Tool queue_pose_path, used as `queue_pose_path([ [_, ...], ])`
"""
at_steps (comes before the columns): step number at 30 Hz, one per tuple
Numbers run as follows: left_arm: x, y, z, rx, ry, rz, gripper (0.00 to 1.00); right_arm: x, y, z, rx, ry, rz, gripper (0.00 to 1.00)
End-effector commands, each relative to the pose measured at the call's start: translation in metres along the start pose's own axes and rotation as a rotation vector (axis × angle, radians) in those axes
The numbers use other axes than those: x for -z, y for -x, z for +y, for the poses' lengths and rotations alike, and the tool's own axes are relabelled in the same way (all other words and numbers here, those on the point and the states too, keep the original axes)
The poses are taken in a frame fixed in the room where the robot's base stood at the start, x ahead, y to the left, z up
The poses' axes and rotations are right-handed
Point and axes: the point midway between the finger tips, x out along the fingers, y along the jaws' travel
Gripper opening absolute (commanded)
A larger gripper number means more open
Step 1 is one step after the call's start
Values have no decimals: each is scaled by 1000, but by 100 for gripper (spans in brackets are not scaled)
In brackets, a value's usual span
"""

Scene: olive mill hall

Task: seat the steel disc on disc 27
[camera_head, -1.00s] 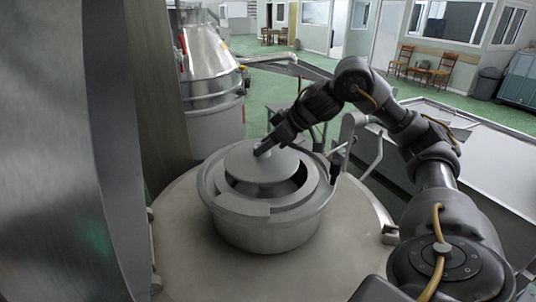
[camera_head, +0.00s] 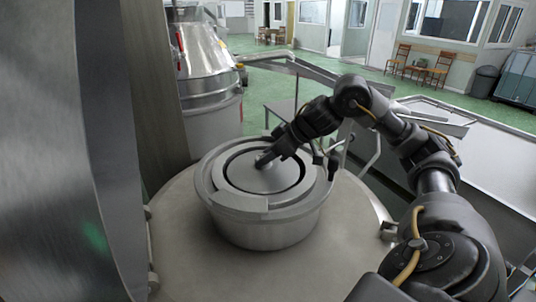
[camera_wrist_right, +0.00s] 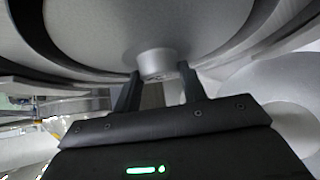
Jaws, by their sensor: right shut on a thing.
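The steel disc (camera_head: 268,182) is a flat grey round plate with a short knob (camera_wrist_right: 157,65) at its centre. It lies level inside the ring opening of the round steel bowl (camera_head: 262,231), with a dark gap around it. My right gripper (camera_head: 265,160) is shut on the knob from above and behind; both fingers flank it in the right wrist view. Disc 27 is not visible; whatever lies under the steel disc is hidden, so I cannot tell whether they touch. My left gripper is not in view.
The bowl stands on a wide round steel top (camera_head: 175,235). A tall metal panel (camera_head: 60,150) blocks the left side. A conical steel vessel (camera_head: 208,60) stands behind. A long metal trough (camera_head: 470,160) runs along the right. Chairs and green floor are far back.

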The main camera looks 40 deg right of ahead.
Motion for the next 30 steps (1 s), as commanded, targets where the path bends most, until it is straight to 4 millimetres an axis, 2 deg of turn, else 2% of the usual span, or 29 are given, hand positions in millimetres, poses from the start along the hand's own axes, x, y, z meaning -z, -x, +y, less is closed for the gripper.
queue_pose_path([
  [12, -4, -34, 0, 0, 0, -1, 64, -24, -25, 0, -1, 0, 3, 6],
  [30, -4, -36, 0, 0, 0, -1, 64, -26, -26, 0, -1, 0, 3, 6],
])
